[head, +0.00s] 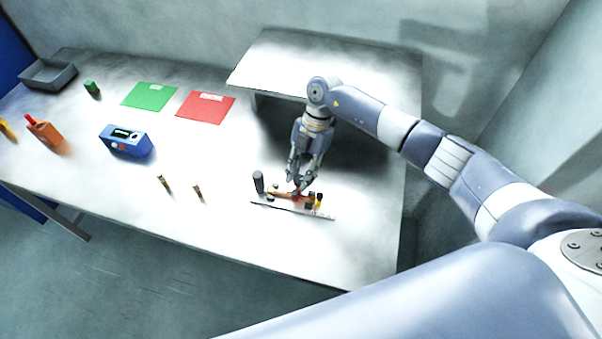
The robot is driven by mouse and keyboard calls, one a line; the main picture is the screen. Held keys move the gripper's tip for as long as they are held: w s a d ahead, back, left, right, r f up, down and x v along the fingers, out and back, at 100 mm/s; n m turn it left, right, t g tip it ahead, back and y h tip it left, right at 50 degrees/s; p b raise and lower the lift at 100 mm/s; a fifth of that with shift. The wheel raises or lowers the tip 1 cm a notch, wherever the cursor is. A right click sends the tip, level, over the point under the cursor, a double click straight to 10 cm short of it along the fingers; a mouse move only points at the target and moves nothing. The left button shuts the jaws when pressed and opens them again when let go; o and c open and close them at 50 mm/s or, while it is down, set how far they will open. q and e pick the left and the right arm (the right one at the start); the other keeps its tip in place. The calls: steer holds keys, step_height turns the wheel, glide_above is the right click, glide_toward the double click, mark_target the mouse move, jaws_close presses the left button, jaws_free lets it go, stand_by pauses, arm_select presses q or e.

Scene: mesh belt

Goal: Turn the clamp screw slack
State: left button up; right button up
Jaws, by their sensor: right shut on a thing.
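My right gripper (299,184) reaches down from above to a small fixture (312,211) near the front right of the table. The fixture has a flat light plate, a dark upright cylinder (259,182) at its left end and orange, black and yellow parts on top. My right gripper's fingers are shut on a small red part in the middle of the fixture, which looks like the clamp screw (297,193). The fingers hide most of it, so its thread and how tight it sits cannot be seen. My left gripper is not in view.
Two small brass-coloured pieces (198,193) stand left of the fixture. A blue device (126,141), a green mat (149,96), a red mat (205,107) and a grey tray (48,74) lie farther left. A raised white shelf (290,62) stands behind my right gripper.

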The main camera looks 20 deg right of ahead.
steer(key=n+b, duration=0.1)
steer(key=b, duration=0.1)
steer(key=n+h+b, duration=0.1)
steer(key=n, duration=0.1)
steer(key=n+g+b, duration=0.1)
steer(key=b, duration=0.1)
steer(key=shift+w+a+f+n+b, duration=0.15)
steer(key=shift+f+n+b, duration=0.1)
steer(key=shift+n+b, duration=0.05)
steer(key=n+h+b, duration=0.1)
steer(key=n+b, duration=0.1)
steer(key=shift+r+n+g+b, duration=0.1)
steer(key=shift+n+g+b, duration=0.2)
steer(key=shift+n+b, duration=0.1)
steer(key=shift+r+n+h+b, duration=0.1)
steer(key=shift+n+h+b, duration=0.35)
steer(key=shift+n, duration=0.25)
steer(key=o, duration=1)
steer(key=shift+o, duration=0.2)
steer(key=shift+a, duration=0.1)
